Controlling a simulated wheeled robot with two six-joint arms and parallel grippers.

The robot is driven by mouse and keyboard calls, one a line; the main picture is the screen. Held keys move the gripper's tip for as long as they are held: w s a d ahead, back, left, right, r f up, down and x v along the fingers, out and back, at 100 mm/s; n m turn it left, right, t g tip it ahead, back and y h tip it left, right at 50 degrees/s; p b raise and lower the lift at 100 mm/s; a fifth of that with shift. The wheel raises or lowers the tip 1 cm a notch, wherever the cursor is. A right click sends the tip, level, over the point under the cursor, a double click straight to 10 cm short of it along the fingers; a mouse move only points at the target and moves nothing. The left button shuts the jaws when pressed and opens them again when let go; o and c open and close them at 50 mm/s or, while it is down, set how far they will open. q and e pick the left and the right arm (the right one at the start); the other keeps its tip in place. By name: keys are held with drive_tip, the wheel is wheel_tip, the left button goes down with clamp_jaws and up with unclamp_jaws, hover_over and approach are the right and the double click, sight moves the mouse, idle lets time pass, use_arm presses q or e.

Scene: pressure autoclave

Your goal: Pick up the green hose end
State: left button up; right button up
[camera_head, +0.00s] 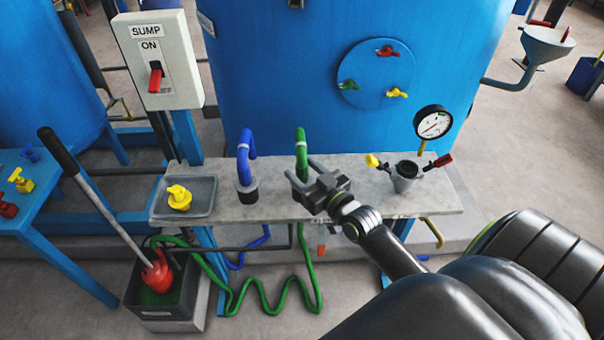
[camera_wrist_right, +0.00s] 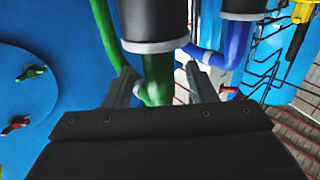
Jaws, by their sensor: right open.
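The green hose end (camera_head: 301,145) stands upright on the grey shelf, in front of the big blue tank. My right gripper (camera_head: 300,169) is open at its lower part, coming from the front right. In the right wrist view, the green hose end (camera_wrist_right: 157,78) shows between the two spread fingers of my right gripper (camera_wrist_right: 160,72), with gaps on both sides. A black collar with a grey ring (camera_wrist_right: 152,25) is on the hose there. The palm hides the hose's far part. My left gripper is not in view.
A blue hose end (camera_head: 244,155) stands close by on the left in a black collar. A tray with a yellow valve (camera_head: 179,197) is further left. A grey cup with valve pieces (camera_head: 406,175) and a pressure gauge (camera_head: 432,122) are to the right.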

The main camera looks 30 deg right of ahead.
sight(298, 152)
drive_tip(key=shift+w+a, duration=0.1)
drive_tip(key=shift+w, duration=1.1)
clamp_jaws()
drive_tip(key=shift+r, duration=0.15)
wheel_tip(298, 152, up, 8)
drive_tip(key=p, duration=0.5)
drive_tip(key=shift+r+p, duration=0.25)
drive_tip(key=shift+p, duration=0.05)
drive_tip(key=shift+r, duration=0.65)
drive_tip(key=shift+s+a, duration=0.3)
drive_tip(key=s+a+r+n+g+y, duration=0.2)
drive_tip(key=s+a+r+n+y, duration=0.3)
drive_tip(key=s+a, duration=0.6)
drive_tip(key=y, duration=0.2)
drive_tip(key=shift+s+a+y, duration=0.2)
drive_tip(key=shift+a+y, duration=0.1)
drive_tip(key=shift+a, duration=0.05)
